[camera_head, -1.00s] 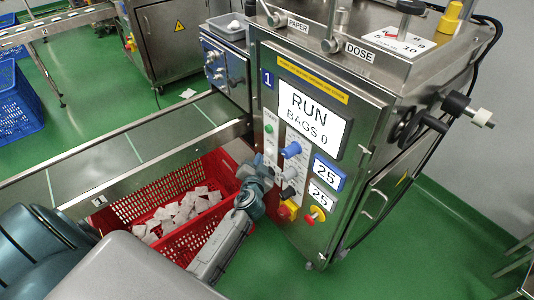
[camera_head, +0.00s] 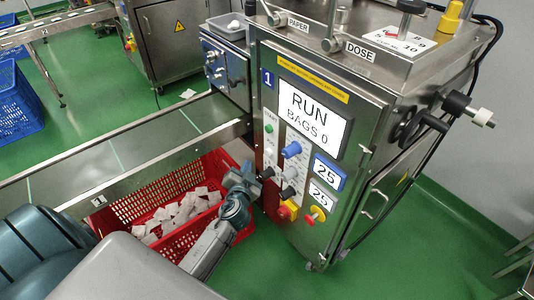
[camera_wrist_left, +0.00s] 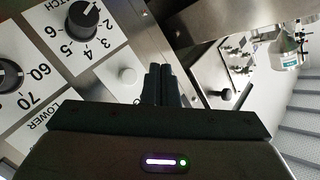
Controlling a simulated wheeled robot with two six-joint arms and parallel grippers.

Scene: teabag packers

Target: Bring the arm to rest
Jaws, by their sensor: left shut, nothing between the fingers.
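My left arm comes in from the lower left of the head view. Its gripper (camera_head: 262,176) is beside the control panel of the steel machine (camera_head: 345,190), left of the knobs. In the left wrist view the two dark fingers (camera_wrist_left: 160,84) are shut together with nothing between them. A white round button (camera_wrist_left: 127,76) shows just left of the fingers, and black dial knobs (camera_wrist_left: 82,20) stand further left. I cannot tell any touch between the fingers and the panel. My right gripper is not in view.
The machine screen (camera_head: 312,116) reads RUN, BAGS 0. A red crate (camera_head: 130,212) with white teabags stands under the conveyor (camera_head: 130,150), close to my arm. Blue crates (camera_head: 18,108) are at the far left. Green floor is open at the right.

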